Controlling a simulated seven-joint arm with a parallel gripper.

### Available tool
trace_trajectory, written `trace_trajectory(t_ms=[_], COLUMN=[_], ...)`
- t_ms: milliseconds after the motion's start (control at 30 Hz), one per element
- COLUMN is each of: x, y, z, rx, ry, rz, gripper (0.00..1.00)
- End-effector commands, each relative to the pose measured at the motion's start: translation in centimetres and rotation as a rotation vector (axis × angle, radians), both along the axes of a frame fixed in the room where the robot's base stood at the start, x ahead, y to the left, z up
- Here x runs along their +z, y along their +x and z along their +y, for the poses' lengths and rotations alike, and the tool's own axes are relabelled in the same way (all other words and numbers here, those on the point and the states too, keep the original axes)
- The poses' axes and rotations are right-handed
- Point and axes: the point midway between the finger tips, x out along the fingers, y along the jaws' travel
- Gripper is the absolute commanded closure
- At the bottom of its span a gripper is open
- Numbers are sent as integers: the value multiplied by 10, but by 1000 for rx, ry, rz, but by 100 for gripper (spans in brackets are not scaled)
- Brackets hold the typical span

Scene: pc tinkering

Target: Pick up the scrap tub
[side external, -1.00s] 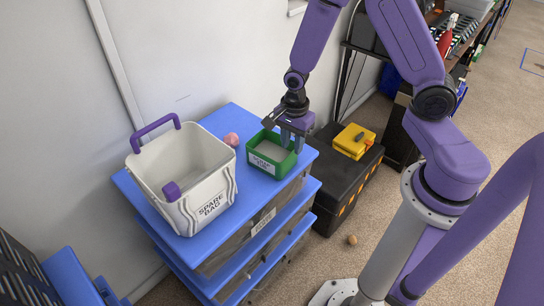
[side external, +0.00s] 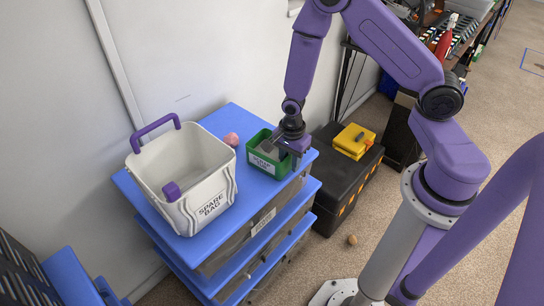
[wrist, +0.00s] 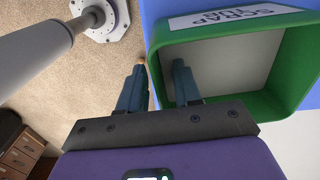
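The scrap tub (side external: 262,164), a small green open box with a white label, stands upright on the blue top of the drawer unit, near its right edge. In the wrist view the tub (wrist: 293,75) fills the upper right, its pale inside visible. My gripper (side external: 291,152) is at the tub's right end. In the wrist view my gripper (wrist: 159,66) straddles the tub's wall, one finger outside and one inside. The fingers are apart, with some gap seeming to show beside the wall; contact is unclear.
A white bin (side external: 201,214) labelled "SPARE BAG", with purple handles, stands left of the tub on the blue top (side external: 150,197). A pink lump (side external: 231,139) lies behind, between them. A black case (side external: 336,188) carrying a yellow box (side external: 351,146) stands to the right.

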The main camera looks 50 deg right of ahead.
Motion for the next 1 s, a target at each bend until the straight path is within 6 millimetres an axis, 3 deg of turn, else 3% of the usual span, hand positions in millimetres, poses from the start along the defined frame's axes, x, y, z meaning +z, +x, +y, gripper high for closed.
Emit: trace_trajectory(t_ms=[167, 267, 767, 1000], x=[0, 0, 4, 23], y=[0, 0, 1, 1], z=[0, 0, 0, 1], rx=[0, 0, 0, 1], ry=[0, 0, 0, 1], rz=[0, 0, -1, -3], gripper=[67, 100, 100, 100])
